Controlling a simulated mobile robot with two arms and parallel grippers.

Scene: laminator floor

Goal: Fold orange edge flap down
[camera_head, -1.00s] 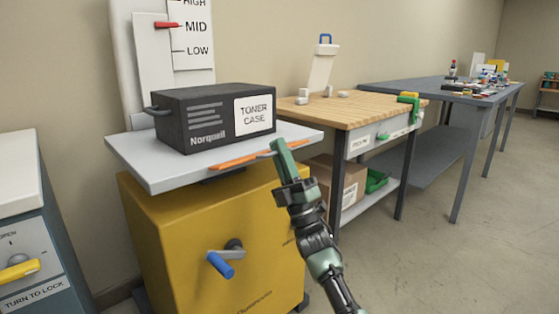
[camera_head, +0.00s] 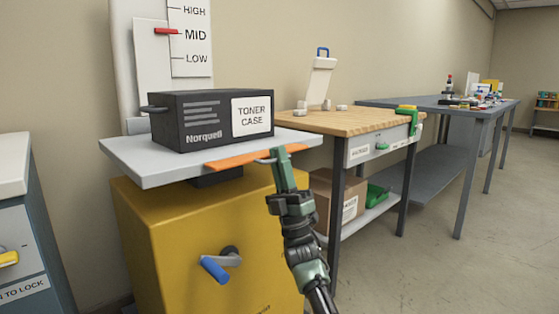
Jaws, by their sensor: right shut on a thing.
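The orange edge flap (camera_head: 234,160) lies along the front edge of the grey platform (camera_head: 150,172), below the toner case. It looks about level with the platform top. My right gripper (camera_head: 275,158) is at the flap's right end, its green fingers shut on the flap's edge. The fingers hide that end of the flap. My left gripper is not in view.
The black toner case (camera_head: 190,124) stands on the platform. Below is a yellow cabinet (camera_head: 180,240) with a blue-handled crank (camera_head: 215,268). A wooden workbench (camera_head: 350,122) stands to the right. Open floor (camera_head: 430,270) lies at the lower right.

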